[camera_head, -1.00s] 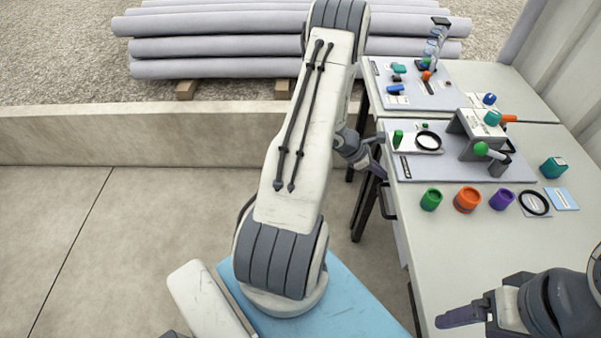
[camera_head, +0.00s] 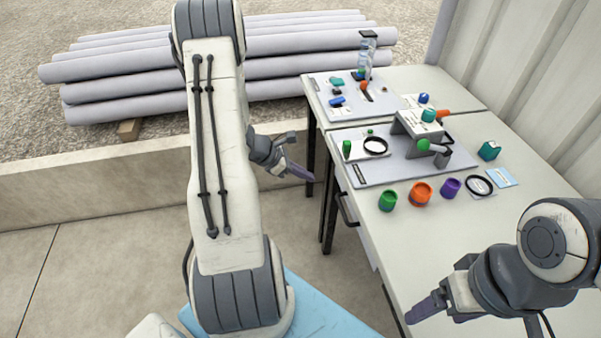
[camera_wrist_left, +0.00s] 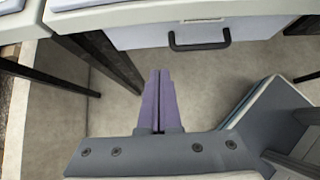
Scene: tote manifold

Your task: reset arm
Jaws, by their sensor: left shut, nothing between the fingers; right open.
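My left gripper (camera_head: 300,171) is off the left edge of the table, in the air in front of its legs. In the left wrist view its purple fingers (camera_wrist_left: 158,100) are together with nothing between them. A drawer with a dark handle (camera_wrist_left: 200,40) is ahead of them, and the floor lies below. My right gripper (camera_head: 425,308) is over the near part of the table at the lower right. It is open, and its fingers overlap in the head view. Nothing shows in it.
The table (camera_head: 440,220) bears green (camera_head: 387,200), orange (camera_head: 420,194) and purple (camera_head: 450,187) cups, a black ring (camera_head: 479,185) and a grey fixture board (camera_head: 400,170). Another board (camera_head: 345,105) lies further back. A low wall (camera_head: 90,190) and grey pipes (camera_head: 110,90) are behind my left arm.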

